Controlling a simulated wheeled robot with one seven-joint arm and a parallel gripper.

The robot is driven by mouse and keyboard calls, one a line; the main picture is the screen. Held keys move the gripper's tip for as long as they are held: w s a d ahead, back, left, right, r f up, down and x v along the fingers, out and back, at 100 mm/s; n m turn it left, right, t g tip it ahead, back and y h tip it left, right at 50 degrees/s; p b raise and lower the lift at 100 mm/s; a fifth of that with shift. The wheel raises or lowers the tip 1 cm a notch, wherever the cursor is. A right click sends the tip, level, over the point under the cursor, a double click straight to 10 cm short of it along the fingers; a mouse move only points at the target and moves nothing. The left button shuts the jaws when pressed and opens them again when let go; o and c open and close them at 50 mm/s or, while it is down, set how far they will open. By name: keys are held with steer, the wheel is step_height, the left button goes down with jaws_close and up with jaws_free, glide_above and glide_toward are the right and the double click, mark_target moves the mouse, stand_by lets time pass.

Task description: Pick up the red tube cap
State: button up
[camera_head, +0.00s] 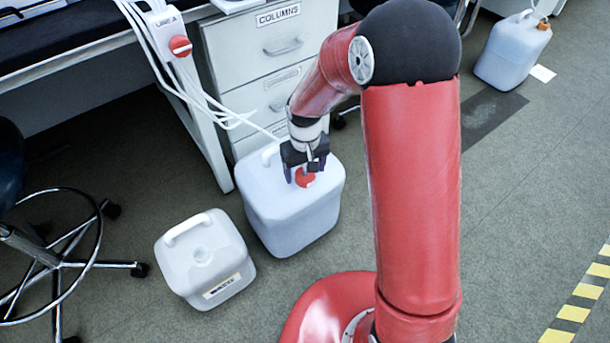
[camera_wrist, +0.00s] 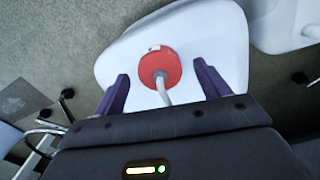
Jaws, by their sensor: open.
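The red tube cap (camera_head: 306,180) sits on top of the large white canister (camera_head: 290,220) beside the drawer unit. In the wrist view the cap (camera_wrist: 160,65) is round and red, with a pale tube running from it toward my gripper. My gripper (camera_head: 305,168) is over the canister top, close to the cap and partly covering it in the head view. In the wrist view the two purple fingers of my gripper (camera_wrist: 162,84) are apart, one on each side of the cap and tube. Nothing is held. I cannot tell the exact height gap between fingertips and cap.
A smaller white canister (camera_head: 203,262) stands left of the large one. The drawer unit (camera_head: 270,75) and desk are behind. A red round piece (camera_head: 180,45) is on the "LINE A" strip, with white tubes hanging nearby. Another canister (camera_head: 511,50) stands far right. Floor at right is mostly clear.

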steer(key=shift+f, duration=0.35)
steer(key=c, duration=1.1)
steer(key=shift+r, duration=0.1)
